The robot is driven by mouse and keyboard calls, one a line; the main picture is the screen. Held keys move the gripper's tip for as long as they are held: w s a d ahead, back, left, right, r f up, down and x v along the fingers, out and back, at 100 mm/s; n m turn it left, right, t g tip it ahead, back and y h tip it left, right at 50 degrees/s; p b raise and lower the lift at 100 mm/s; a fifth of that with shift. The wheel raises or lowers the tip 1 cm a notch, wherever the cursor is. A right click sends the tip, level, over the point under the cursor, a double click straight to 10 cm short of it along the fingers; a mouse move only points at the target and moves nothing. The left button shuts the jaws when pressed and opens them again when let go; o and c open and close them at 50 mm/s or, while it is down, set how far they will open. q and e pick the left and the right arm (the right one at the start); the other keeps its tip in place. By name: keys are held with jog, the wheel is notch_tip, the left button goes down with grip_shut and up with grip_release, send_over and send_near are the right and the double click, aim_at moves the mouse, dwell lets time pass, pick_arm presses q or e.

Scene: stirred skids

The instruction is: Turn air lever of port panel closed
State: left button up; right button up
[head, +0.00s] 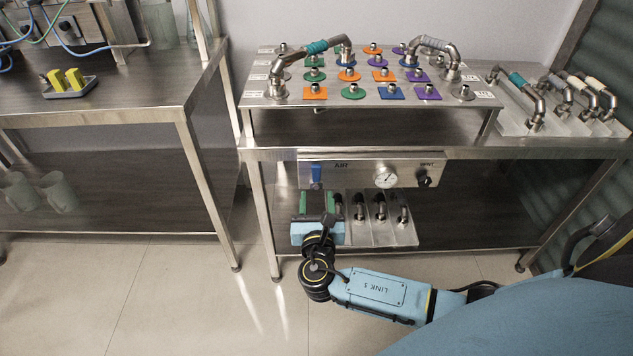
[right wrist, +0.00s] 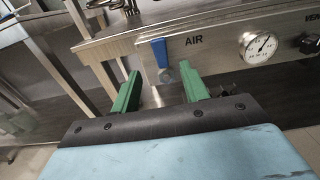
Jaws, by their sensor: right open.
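The port panel (head: 360,172) is a steel box under the front edge of the right-hand table, marked AIR and VENT. Its blue air lever (head: 316,171) sits at the panel's left end and points up. In the right wrist view the blue lever (right wrist: 160,53) stands upright left of the word AIR, above a round pivot. My right gripper (head: 317,203) is just below the lever, its green fingers apart. In the right wrist view the open fingers (right wrist: 160,88) flank the space below the lever, with nothing between them. My left gripper is not in view.
A gauge (head: 386,177) and a black vent knob (head: 424,178) sit right of the lever. A rack of pipe fittings (head: 381,232) stands on the shelf below. A panel with coloured ports (head: 370,75) stands on the table. Another table (head: 100,105) is at left.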

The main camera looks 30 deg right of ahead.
aim_at(316, 174)
jog(key=b+x, duration=0.1)
jog(key=x, duration=0.5)
jog(key=shift+w+d+f+b, duration=0.1)
jog(key=shift+w+b, duration=0.05)
jog(key=shift+b, duration=0.15)
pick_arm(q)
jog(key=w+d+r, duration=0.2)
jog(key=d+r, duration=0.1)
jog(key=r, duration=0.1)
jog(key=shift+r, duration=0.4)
pick_arm(e)
jog(key=shift+x, duration=0.75)
grip_shut()
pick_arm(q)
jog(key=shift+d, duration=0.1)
